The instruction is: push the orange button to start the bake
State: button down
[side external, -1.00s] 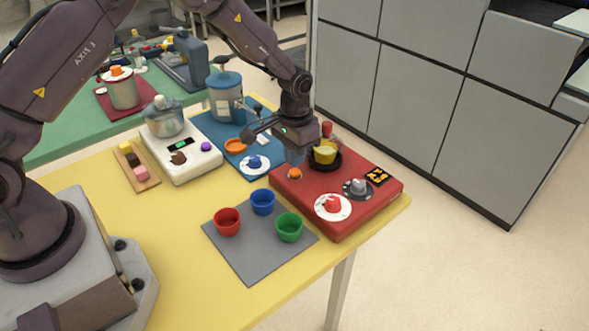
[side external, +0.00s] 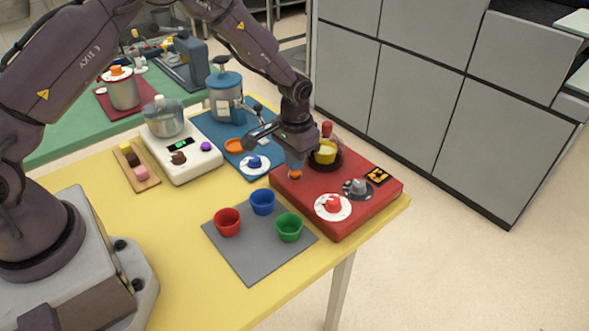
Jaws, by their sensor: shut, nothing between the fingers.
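The orange button (side external: 295,175) sits on the left part of the top of the red unit (side external: 318,222). My gripper (side external: 295,166) is shut and empty, pointing down with its fingertips right at the orange button. The fingertips look to be touching it and hide its upper part. I cannot tell from this view whether the button is pressed down.
On the red unit are a yellow cup (side external: 325,152) in a dark dish, a red knob (side external: 333,203) and a grey knob (side external: 358,186). Red (side external: 227,222), blue (side external: 262,202) and green (side external: 289,228) cups stand on a grey mat (side external: 252,262). A white scale (side external: 190,165) stands left.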

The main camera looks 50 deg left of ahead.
jog(key=shift+f, duration=0.65)
jog(key=shift+r, duration=3.5)
